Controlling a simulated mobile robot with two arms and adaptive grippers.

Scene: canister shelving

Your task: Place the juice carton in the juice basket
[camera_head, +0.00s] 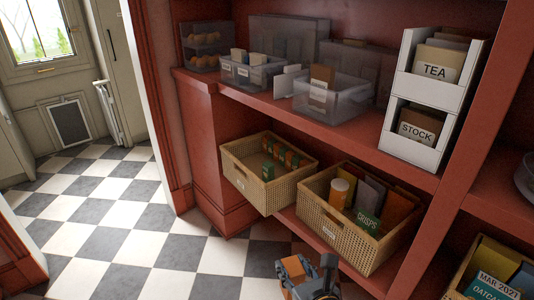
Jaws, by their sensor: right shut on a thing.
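My right gripper (312,278) is at the bottom edge of the view, low in front of the shelf and partly cut off. It is shut on a small orange-brown thing (293,267), which I take for the juice carton; the gripper hides much of it. A wicker basket (237,181) on the lower shelf at left holds several small green and orange cartons in a row; I take it for the juice basket. It is beyond and above the gripper, apart from it. My left gripper is not in view.
A second wicker basket (321,226) with a CRISPS packet (366,222) and a tub stands just right of the first. The upper shelf holds clear bins (330,98) and white TEA and STOCK holders (417,147). Another basket (457,276) is at lower right. The checkered floor (120,215) at left is clear.

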